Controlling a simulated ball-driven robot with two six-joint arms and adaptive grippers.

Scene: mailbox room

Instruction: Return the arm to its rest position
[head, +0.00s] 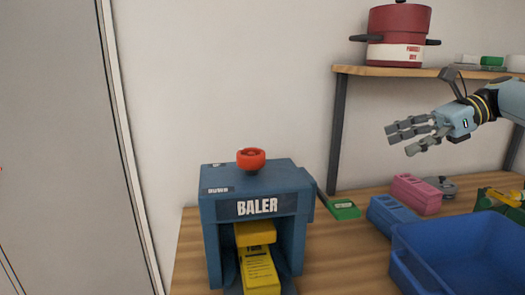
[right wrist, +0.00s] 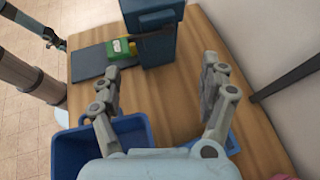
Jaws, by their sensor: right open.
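My right gripper (head: 402,140) is open and empty, raised above the right side of the table with its fingers pointing left. In the right wrist view its two fingers (right wrist: 161,70) are spread wide with nothing between them. Part of what looks like my left arm and gripper (right wrist: 52,38) shows small at the upper left of the right wrist view; its jaws are too small to read. The left gripper does not show in the head view.
A blue baler (head: 256,207) with a red knob (head: 251,159) and yellow block (head: 258,268) stands on the wooden table. A blue bin (head: 455,255) lies below right of my gripper. A shelf (head: 400,71) holding a red pot (head: 398,25) is above. Pink (head: 418,193) and blue blocks sit behind the bin.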

